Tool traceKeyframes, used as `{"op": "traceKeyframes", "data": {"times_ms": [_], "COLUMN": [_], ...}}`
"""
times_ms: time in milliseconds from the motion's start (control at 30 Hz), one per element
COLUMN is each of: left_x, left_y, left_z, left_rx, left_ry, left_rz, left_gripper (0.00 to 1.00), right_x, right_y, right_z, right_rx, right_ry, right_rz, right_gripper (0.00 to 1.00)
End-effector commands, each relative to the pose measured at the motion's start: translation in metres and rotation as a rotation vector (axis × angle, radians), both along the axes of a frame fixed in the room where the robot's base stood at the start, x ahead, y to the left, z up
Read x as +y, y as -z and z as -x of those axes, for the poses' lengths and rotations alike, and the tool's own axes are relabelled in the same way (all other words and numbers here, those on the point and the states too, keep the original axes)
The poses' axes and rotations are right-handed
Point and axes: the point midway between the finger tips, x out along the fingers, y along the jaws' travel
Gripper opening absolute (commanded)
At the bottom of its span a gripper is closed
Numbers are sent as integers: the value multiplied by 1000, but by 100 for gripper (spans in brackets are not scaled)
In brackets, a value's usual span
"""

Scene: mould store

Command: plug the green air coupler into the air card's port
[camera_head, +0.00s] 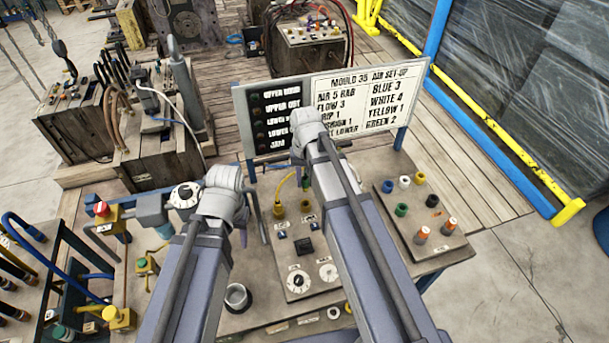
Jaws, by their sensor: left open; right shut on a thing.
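The air card (369,96) stands upright behind the bench panel. It reads BLUE 3, WHITE 4, YELLOW 1 and GREEN 2. A small green piece (306,183), which looks like the green air coupler, shows at the left edge of my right arm. My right gripper is shut there, its fingers mostly hidden behind that arm. The grey panel (268,256) has yellow fittings (306,206), one with a yellow hose; port numbers are too small to read. My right arm covers part of the port area. My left gripper (243,234) is open and empty, left of the panel, partly hidden by its wrist.
Valves and a red knob (102,208) stand at the left, beside a hose rack. A dark cup (237,296) sits near the front.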

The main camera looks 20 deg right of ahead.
Motion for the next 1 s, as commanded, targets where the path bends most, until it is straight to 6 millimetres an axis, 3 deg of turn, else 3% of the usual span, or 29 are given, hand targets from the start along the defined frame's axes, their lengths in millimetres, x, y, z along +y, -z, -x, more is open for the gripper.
{"op": "traceKeyframes", "data": {"times_ms": [267,800,1000], "left_x": [0,0,0], "left_y": [11,56,60], "left_z": [0,0,0], "left_rx": [0,0,0], "left_ry": [0,-2,-3], "left_rz": [0,0,0], "left_gripper": [50,50,50], "right_x": [0,0,0], "right_y": [11,56,60], "right_z": [0,0,0], "right_rx": [0,0,0], "right_ry": [0,0,0], "right_rz": [0,0,0], "right_gripper": [0,0,0]}}
